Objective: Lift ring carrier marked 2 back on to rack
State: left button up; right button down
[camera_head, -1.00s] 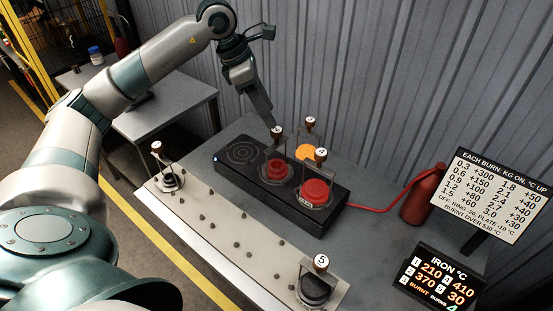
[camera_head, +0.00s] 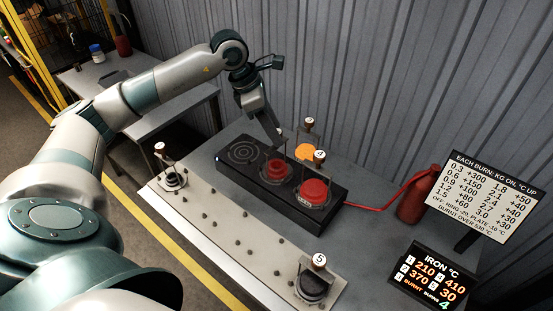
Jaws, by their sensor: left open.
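My left gripper (camera_head: 279,138) is open, pointing down at the top of the dark red disc's carrier. It hides that carrier's knob, and I cannot tell whether it touches. A pale rack strip (camera_head: 228,246) runs along the front. My right gripper is out of view.
One carrier (camera_head: 172,178) stands at the rack's far left end, and carrier 5 (camera_head: 315,288) at its near right end; the middle holds small pegs. A red cylinder (camera_head: 410,198), a burn chart (camera_head: 485,195) and an iron temperature display (camera_head: 434,279) stand at right.

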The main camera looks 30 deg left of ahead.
pick_arm(q)
jog(key=shift+x, duration=1.05)
grip_shut()
jog(key=shift+w+r, duration=0.1)
jog(key=shift+r, duration=0.05)
dwell(0.7)
